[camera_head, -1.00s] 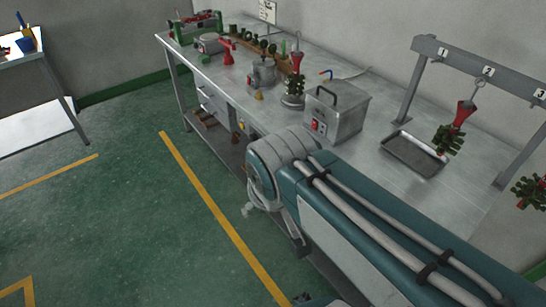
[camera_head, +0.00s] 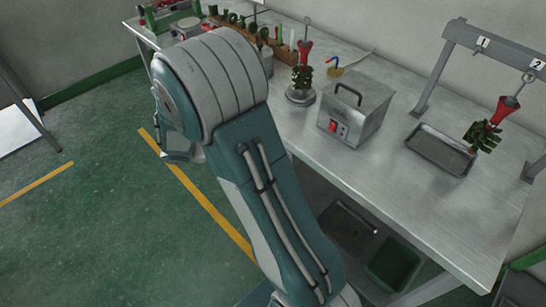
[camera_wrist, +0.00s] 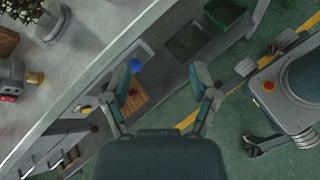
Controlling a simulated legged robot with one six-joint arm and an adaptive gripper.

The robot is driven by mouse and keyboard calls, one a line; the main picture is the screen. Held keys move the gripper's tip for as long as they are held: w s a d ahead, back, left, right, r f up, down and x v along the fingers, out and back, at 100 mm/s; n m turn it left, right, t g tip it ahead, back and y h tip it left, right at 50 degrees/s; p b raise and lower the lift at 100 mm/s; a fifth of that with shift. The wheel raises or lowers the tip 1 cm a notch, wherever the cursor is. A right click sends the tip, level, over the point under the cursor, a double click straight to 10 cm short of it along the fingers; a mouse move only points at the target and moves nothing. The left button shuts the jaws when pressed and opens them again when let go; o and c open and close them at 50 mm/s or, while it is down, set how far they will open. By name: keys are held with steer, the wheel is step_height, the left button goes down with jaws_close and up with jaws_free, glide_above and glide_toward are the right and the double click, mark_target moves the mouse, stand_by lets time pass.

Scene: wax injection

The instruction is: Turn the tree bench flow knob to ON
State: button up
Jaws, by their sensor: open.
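No part is clearly readable as the flow knob, and no ON mark can be read. The steel bench (camera_head: 455,210) runs along the wall in the head view. A small brass fitting with a blue lever (camera_head: 335,70) stands on it, behind the grey box with a red switch (camera_head: 354,108). In the wrist view, a small yellow part (camera_wrist: 84,110) shows at the bench's front edge; I cannot tell what it is. My gripper (camera_wrist: 164,72) is open and empty there, over the lower shelf and floor beside the bench edge. My arm mostly hides it in the head view.
A wax tree on a stand (camera_head: 302,80) and a metal tray (camera_head: 440,150) are on the bench. Another tree hangs from a numbered rack (camera_head: 488,125). A green bin (camera_head: 392,265) sits below. Open green floor (camera_head: 90,240) lies left.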

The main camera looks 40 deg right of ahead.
steer(key=w+d+f+n+t+h, duration=0.1)
steer(key=w+f+n+t+h, duration=0.15)
steer(key=f+n, duration=0.45)
steer(key=w+d+f+n+t+h, duration=0.2)
steer(key=w+f+n+h, duration=0.15)
steer(key=f, duration=0.75)
steer(key=d, duration=1)
steer(key=shift+d+h, duration=0.2)
steer(key=shift+h, duration=0.2)
steer(key=shift+w+r, duration=0.1)
steer(key=shift+a, duration=0.1)
jaws_close()
